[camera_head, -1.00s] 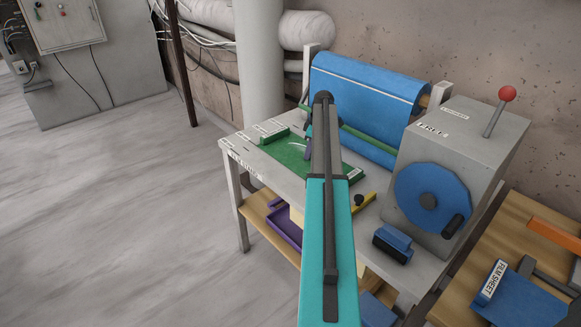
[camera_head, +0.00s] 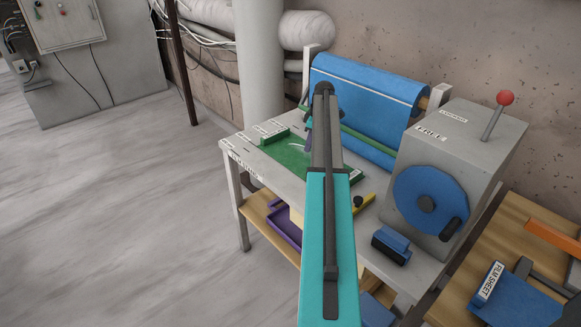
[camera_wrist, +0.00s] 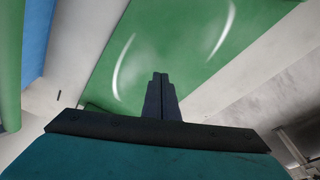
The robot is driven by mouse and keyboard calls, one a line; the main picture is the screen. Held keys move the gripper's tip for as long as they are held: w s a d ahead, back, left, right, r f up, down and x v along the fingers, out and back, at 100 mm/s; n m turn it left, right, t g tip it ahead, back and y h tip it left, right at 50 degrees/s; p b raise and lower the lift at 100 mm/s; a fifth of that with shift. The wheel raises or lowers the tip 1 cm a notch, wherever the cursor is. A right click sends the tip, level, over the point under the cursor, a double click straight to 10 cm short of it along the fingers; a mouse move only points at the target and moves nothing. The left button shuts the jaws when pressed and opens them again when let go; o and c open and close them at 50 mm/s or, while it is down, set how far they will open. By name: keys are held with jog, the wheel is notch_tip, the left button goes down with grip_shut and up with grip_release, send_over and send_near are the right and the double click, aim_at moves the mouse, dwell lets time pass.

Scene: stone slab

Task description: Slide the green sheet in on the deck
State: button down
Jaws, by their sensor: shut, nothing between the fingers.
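The green sheet (camera_head: 285,155) lies on the grey table's deck, left of and partly behind my arm, with a pale curved mark on it. In the wrist view the green sheet (camera_wrist: 185,45) fills the upper middle and shows two pale curved marks. My gripper (camera_wrist: 160,76) is shut and empty, its fingertips over the sheet's near part; I cannot tell whether they touch it. In the head view my gripper (camera_head: 309,143) is small and partly hidden by my arm, above the sheet.
A blue roll (camera_head: 365,95) stands behind the deck with a green bar across its front. A grey machine (camera_head: 465,150) with a blue wheel and red-knobbed lever stands at right. A blue block (camera_head: 391,244) sits at the table's front. Floor (camera_head: 120,220) is clear at left.

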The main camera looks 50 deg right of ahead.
jog(key=shift+r+p, duration=0.65)
jog(key=shift+r, duration=1.1)
